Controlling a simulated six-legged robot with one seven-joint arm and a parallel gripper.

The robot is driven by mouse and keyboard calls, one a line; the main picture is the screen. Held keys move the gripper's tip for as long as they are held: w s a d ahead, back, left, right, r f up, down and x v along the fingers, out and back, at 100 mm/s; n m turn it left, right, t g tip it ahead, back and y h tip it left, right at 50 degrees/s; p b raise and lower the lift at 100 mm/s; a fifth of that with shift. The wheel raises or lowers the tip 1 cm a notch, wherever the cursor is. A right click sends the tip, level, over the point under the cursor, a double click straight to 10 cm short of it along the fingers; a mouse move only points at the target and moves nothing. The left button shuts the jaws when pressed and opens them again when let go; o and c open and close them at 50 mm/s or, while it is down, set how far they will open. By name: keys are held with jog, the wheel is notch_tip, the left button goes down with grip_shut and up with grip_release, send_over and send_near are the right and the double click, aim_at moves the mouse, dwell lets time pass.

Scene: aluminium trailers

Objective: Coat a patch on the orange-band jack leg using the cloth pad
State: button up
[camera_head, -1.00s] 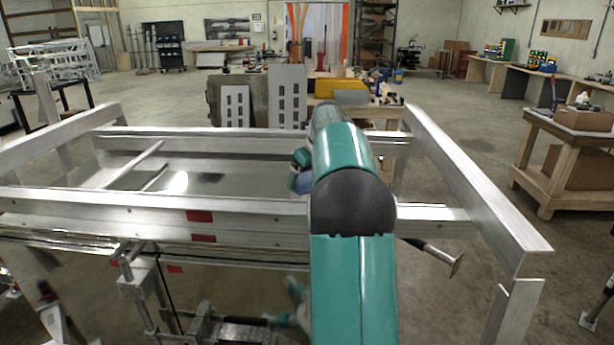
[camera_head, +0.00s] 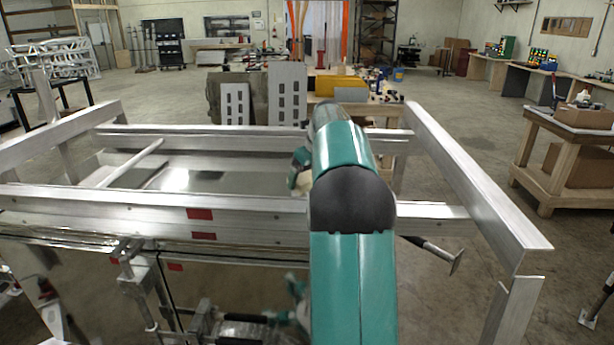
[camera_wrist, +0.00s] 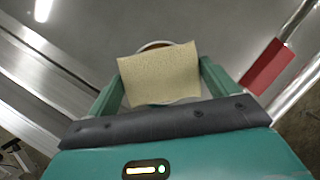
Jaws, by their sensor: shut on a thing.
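In the wrist view, my gripper (camera_wrist: 160,88) is shut on the tan, squarish cloth pad (camera_wrist: 160,74). The pad sits between the two green fingers, its flat face toward the camera. A round pale rim shows partly behind it. In the head view, my green and black arm reaches over the aluminium trailer frame (camera_head: 100,205) and hides most of the gripper. A jack-like leg with a flat foot (camera_head: 455,262) sticks out right of my arm. I see no orange band on any leg, so I cannot tell which is the orange-band jack leg.
Red markings (camera_head: 200,214) sit on the near trailer rail; a red patch (camera_wrist: 266,66) shows on a bar beside my gripper. A slanted side rail (camera_head: 475,185) stands at the right. A wooden workbench (camera_head: 565,130) stands farther right, with open floor between.

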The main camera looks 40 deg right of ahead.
jog(key=shift+r, duration=3.45)
